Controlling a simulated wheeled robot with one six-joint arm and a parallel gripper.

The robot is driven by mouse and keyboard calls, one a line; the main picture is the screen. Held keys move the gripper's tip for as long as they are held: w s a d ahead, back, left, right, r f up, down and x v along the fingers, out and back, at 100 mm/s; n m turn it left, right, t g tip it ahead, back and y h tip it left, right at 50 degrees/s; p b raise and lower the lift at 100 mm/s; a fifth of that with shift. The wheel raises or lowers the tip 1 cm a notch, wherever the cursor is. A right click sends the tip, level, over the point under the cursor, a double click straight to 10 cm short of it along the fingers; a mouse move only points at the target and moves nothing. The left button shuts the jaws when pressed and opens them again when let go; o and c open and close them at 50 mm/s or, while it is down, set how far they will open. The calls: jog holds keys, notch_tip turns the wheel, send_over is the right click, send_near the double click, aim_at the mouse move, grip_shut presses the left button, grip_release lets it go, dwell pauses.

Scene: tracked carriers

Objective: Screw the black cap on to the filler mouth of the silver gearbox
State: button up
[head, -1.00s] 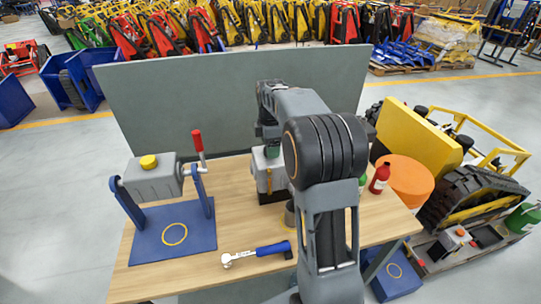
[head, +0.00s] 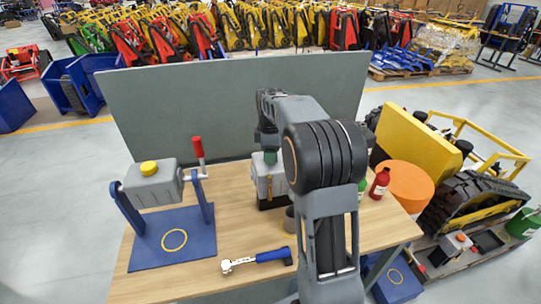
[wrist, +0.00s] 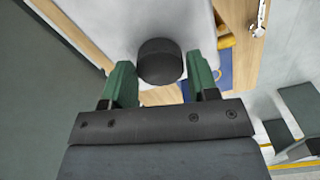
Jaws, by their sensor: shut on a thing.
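The silver gearbox (head: 264,184) is a pale grey box with a dark base and an amber strip, on the bench, partly behind my arm. Its pale top (wrist: 95,25) fills the upper left of the wrist view. My gripper (head: 270,158) is directly over the gearbox. In the wrist view its green fingers (wrist: 160,78) are closed on the sides of the round black cap (wrist: 160,58). The cap is in front of the gearbox top. The filler mouth is hidden, so I cannot tell whether the cap touches it or is threaded.
A grey housing (head: 152,187) with a yellow cap (head: 149,168) hangs in a blue stand (head: 172,258) at left. A blue-handled wrench (head: 255,258) lies in front. A red bottle (head: 380,184) and an orange drum (head: 405,185) are at right. A grey panel (head: 180,105) stands behind.

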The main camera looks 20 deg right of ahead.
jog(key=m+p, duration=0.1)
jog(key=m, duration=0.5)
jog(key=shift+m, duration=0.4)
jog(key=m+p, duration=0.1)
jog(key=m, duration=0.3)
jog(key=shift+r, duration=0.1)
jog(key=m, duration=0.3)
jog(key=shift+m, duration=1.4)
jog(key=shift+p, duration=0.3)
jog(key=m, duration=0.3)
jog(key=m+p, duration=0.1)
jog(key=m, duration=0.5)
jog(key=shift+m, duration=0.4)
